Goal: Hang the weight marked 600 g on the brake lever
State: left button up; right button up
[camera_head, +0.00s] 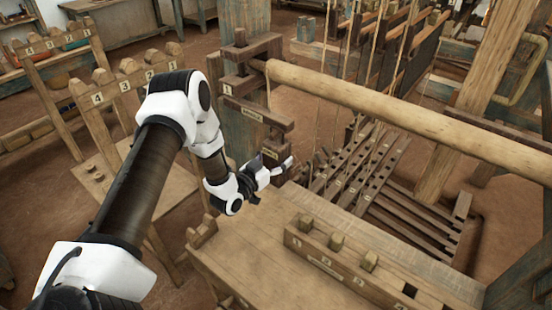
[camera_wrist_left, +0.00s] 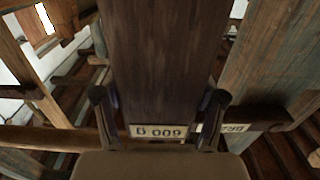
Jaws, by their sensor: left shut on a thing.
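My left gripper (camera_head: 276,171) is beside the loom's post in the head view. In the left wrist view its two fingers (camera_wrist_left: 159,105) stand either side of a dark brown wooden weight (camera_wrist_left: 160,60) and are shut on it. The weight's pale label reads 600 g upside down. A wooden bar (camera_wrist_left: 262,117) with a partly covered label, seemingly starting BRA, lies just behind the weight. This seems to be the brake lever; a small labelled wooden part (camera_head: 270,153) shows close to the gripper in the head view. Whether weight and lever touch cannot be told.
A thick round beam (camera_head: 400,115) runs right from the post (camera_head: 236,140). A peg block (camera_head: 320,262) with several wooden pegs lies on the bench (camera_head: 240,265) below the gripper. Slatted treadles (camera_head: 365,165) lie behind. A numbered rack (camera_head: 118,95) stands left, behind my arm.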

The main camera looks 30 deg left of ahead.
pick_arm(q)
jog(key=o, duration=1.8)
jog(key=shift+o, duration=0.2)
jog(key=shift+s, duration=0.1)
jog(key=s, duration=1.1)
jog(key=shift+s+a, duration=0.4)
jog(key=shift+a, duration=0.05)
